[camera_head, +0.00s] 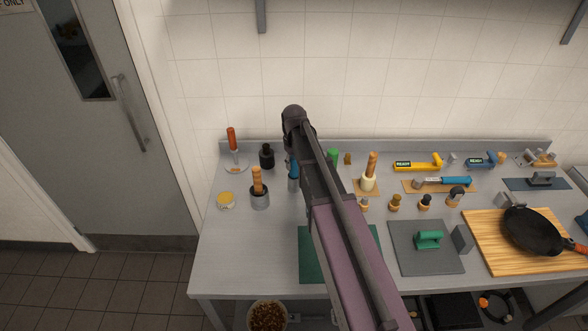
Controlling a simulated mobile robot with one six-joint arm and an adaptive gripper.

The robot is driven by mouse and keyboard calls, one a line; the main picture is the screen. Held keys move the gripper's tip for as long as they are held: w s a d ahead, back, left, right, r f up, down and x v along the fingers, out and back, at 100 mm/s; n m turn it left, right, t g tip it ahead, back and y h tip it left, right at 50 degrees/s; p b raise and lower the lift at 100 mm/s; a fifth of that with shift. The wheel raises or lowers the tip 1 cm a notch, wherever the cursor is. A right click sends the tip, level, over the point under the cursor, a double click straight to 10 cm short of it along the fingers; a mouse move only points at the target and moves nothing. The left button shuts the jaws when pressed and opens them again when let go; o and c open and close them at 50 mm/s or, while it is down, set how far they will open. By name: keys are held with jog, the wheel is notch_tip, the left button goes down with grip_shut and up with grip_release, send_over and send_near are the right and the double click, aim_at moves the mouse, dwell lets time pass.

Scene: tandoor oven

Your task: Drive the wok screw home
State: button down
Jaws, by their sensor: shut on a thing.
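A black wok (533,231) lies on a striped wooden board (485,255) at the right of the steel counter. Its reddish-brown handle (575,245) points right, and a small grey piece (503,199) is at its upper left edge. I cannot make out a screw. A red-handled tool (232,139) stands upright at the far left. A blue-handled tool (455,181) lies on a tan mat, right of centre. My arm crosses the middle of the view from the bottom, rising over the counter. My gripper is not visible; the arm hides the area behind it.
A yellow tool (418,164) and a blue tool (484,161) lie at the back. A green-handled press (429,239) sits on a grey mat (405,262). A dark green mat (310,263) is partly behind my arm. The counter's front left is clear.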

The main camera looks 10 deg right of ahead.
jog(key=c, duration=1)
grip_release()
jog(key=shift+c, duration=0.2)
grip_shut()
jog(key=shift+r, duration=0.1)
jog(key=shift+r+p, duration=1.9)
jog(key=shift+p, duration=0.15)
jog(key=shift+r, duration=0.1)
jog(key=shift+r+p, duration=1.9)
jog(key=shift+p, duration=0.1)
